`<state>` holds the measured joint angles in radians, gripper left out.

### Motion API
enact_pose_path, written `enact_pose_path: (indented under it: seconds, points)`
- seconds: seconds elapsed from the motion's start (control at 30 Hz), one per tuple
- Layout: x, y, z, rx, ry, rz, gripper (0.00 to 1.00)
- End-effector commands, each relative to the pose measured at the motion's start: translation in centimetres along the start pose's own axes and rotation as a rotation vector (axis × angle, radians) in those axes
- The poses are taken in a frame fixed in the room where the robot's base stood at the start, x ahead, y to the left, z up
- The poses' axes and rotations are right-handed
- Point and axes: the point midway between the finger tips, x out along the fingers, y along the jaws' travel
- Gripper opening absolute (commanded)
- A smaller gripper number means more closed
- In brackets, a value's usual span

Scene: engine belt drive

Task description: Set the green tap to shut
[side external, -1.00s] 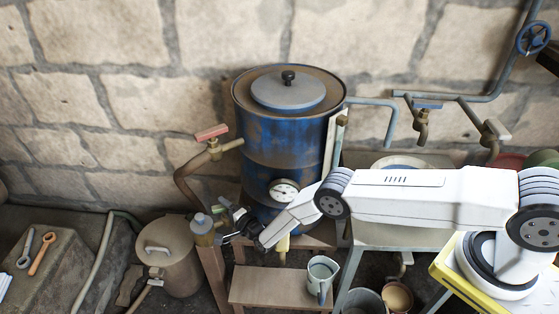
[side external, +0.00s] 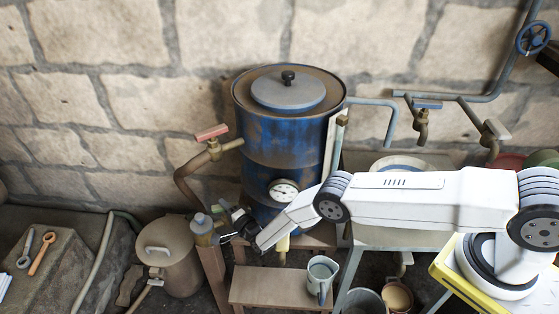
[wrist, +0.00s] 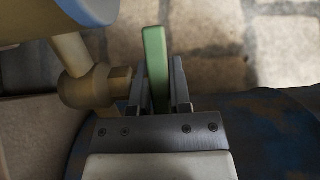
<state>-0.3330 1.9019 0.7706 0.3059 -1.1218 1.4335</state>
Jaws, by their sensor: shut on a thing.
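The green tap's handle (wrist: 155,58) is a flat green lever standing between the jaws of my gripper (wrist: 160,78) in the wrist view. My gripper is shut on it. The tap's brass body (wrist: 96,86) is just left of the jaws. In the side view my gripper (side external: 238,226) is at the lower left of the blue drum (side external: 283,150), and it largely hides the green tap.
A grey-topped container (side external: 202,228) stands close left of my gripper. A red-handled tap (side external: 212,133) sticks out of the drum above. A dial gauge (side external: 284,190) is on the drum's front. A metal mug (side external: 321,275) stands on a low wooden bench (side external: 262,287).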

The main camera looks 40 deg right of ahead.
Motion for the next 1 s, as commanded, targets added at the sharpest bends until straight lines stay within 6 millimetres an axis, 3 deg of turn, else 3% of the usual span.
enact_pose_path:
  seconds: [1.0]
  points:
    - [0.15,-0.22,-0.12,0.003,0.345,-0.002,0.0]
